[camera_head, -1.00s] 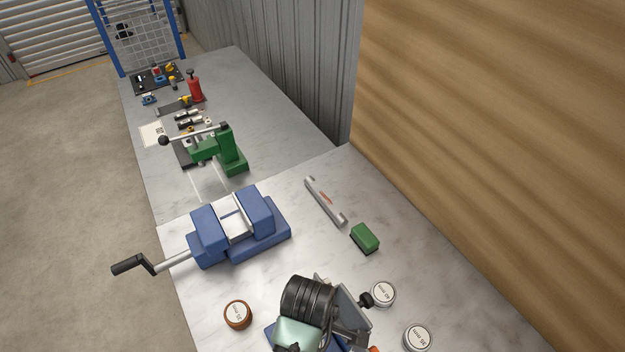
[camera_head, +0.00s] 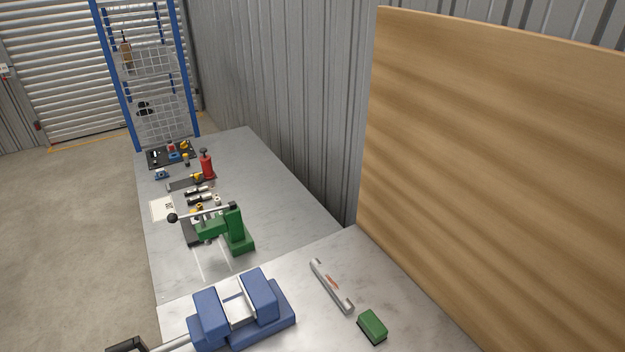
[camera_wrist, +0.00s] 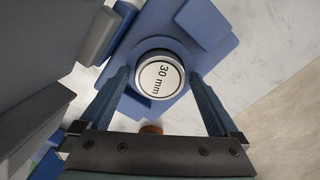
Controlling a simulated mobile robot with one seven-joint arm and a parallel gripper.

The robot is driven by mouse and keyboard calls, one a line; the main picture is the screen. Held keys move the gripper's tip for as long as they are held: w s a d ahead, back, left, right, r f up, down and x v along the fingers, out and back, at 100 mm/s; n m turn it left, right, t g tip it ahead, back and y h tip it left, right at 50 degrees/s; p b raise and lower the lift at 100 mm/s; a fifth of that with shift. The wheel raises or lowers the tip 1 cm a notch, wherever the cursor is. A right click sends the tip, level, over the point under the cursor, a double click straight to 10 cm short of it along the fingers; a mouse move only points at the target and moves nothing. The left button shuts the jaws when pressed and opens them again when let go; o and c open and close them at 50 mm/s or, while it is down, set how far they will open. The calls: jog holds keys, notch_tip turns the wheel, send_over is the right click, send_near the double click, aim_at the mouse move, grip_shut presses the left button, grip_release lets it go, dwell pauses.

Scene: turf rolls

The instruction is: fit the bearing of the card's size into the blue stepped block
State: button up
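A round silver-rimmed piece with a white face marked "30 mm" (camera_wrist: 159,80) shows in the wrist view. It lies between the two fingertips of my gripper (camera_wrist: 160,76), close to both; whether they press on it is unclear. Below it is a blue block with raised parts (camera_wrist: 205,22), probably the stepped block; I cannot tell if the piece sits in it or hangs above. A pale card (camera_head: 162,208) lies on the far bench, its print too small to read. My gripper is outside the head view.
A blue vise (camera_head: 243,308) stands on the near bench, with a green-topped block (camera_head: 372,326) and a grey bar (camera_head: 331,287) to its right. A green press (camera_head: 234,232), a red bottle-shaped object (camera_head: 207,164) and small parts stand beyond. An orange-brown piece (camera_wrist: 151,129) shows in the wrist view.

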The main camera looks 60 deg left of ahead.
jog(key=shift+r, duration=0.1)
notch_tip(320, 180, up, 12)
dwell(0.6)
jog(key=shift+w+r, duration=0.1)
